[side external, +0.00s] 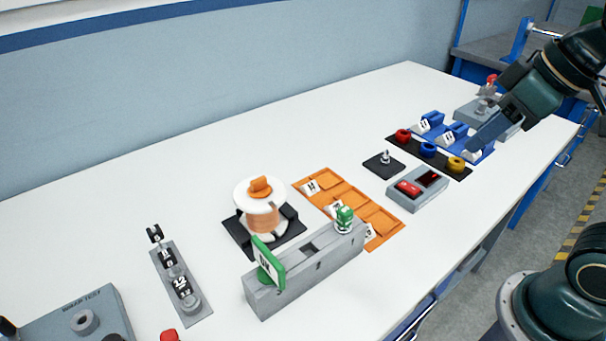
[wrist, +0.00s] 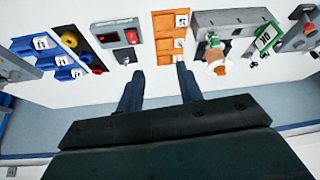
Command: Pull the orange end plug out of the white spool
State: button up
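The white spool (side external: 262,208) stands upright in a black holder (side external: 240,232), left of centre in the side view. It carries a copper-coloured winding, and the orange end plug (side external: 260,187) sits in its top flange. In the wrist view the spool (wrist: 214,56) shows at the upper right, with the orange plug (wrist: 220,69) on its near face. My gripper (side external: 474,142) is in the air at the right of the side view, far from the spool. In the wrist view my gripper (wrist: 159,78) has its two fingers apart with nothing between them.
A grey block with a green OK sign (side external: 268,260) and a green-topped piece (side external: 344,216) stands just in front of the spool. The table behind the spool is clear.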

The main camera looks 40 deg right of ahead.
jog(key=w+a+r+n+g+y, duration=0.1)
jog(key=w+a+r+n, duration=0.1)
jog(key=w+a, duration=0.15)
jog(key=w+a+r+n+y, duration=0.1)
jog(key=w+a+r+n, duration=0.1)
jog(key=w, duration=0.3)
jog(key=n+g+y, duration=0.2)
jog(key=n+g, duration=0.2)
jog(key=n, duration=0.8)
send_over(259, 179)
jog(key=d, duration=0.6)
notch_tip(259, 179, down, 4)
jog(key=shift+a+f, duration=0.1)
jog(key=shift+f, duration=0.1)
jog(key=shift+a, duration=0.1)
jog(key=shift+s+d+x, duration=0.1)
jog(key=shift+x, duration=3.3)
jog(key=shift+s+d+x, duration=0.15)
jog(key=shift+x, duration=3.3)
jog(key=shift+f, duration=0.1)
grip_shut()
